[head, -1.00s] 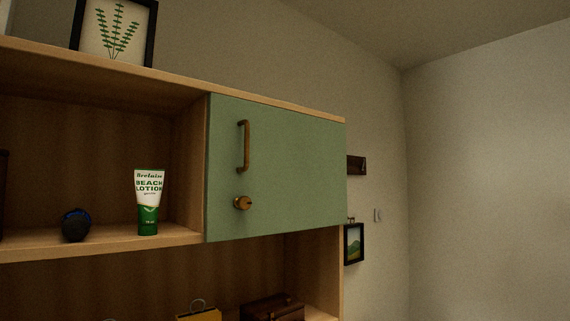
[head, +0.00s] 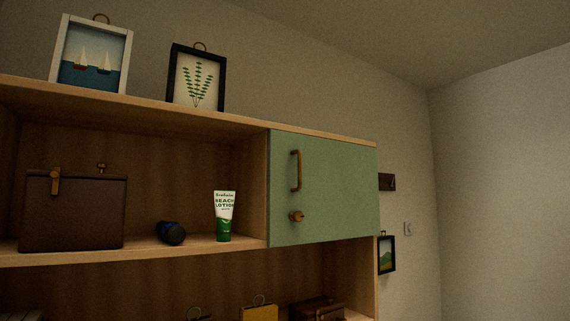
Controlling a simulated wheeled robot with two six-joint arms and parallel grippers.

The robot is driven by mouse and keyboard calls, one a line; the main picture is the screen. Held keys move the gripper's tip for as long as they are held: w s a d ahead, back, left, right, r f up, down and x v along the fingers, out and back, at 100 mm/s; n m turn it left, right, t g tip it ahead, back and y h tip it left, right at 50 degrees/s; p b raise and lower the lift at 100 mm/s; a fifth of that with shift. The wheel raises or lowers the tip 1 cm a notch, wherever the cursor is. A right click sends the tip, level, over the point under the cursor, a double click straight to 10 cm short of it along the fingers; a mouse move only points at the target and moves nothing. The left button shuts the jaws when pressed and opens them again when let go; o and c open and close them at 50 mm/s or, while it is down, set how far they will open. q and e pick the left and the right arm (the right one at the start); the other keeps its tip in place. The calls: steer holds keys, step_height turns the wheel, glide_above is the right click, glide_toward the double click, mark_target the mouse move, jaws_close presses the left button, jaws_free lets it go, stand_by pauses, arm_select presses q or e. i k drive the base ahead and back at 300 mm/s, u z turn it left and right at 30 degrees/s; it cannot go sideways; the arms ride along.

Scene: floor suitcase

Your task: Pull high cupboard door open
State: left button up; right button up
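The high cupboard door (head: 335,190) is a flat green panel at the right end of the wooden shelf unit in the head view. It looks closed, flush with the unit's front. A vertical bronze bar handle (head: 296,171) is fixed near its left edge. A round brass knob or lock (head: 297,217) sits just below the handle. Neither of my grippers shows in the view, and nothing touches the door or handle.
The open shelf left of the door holds a lotion tube (head: 224,217), a dark blue roundish item (head: 171,233) and a brown case (head: 74,212). Two framed pictures, sailboats (head: 91,58) and a plant (head: 195,80), stand on top. Bags sit below.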

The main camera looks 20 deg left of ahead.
mark_target(334, 183)
steer(key=u, duration=0.15)
steer(key=i, duration=1)
steer(key=z, duration=0.25)
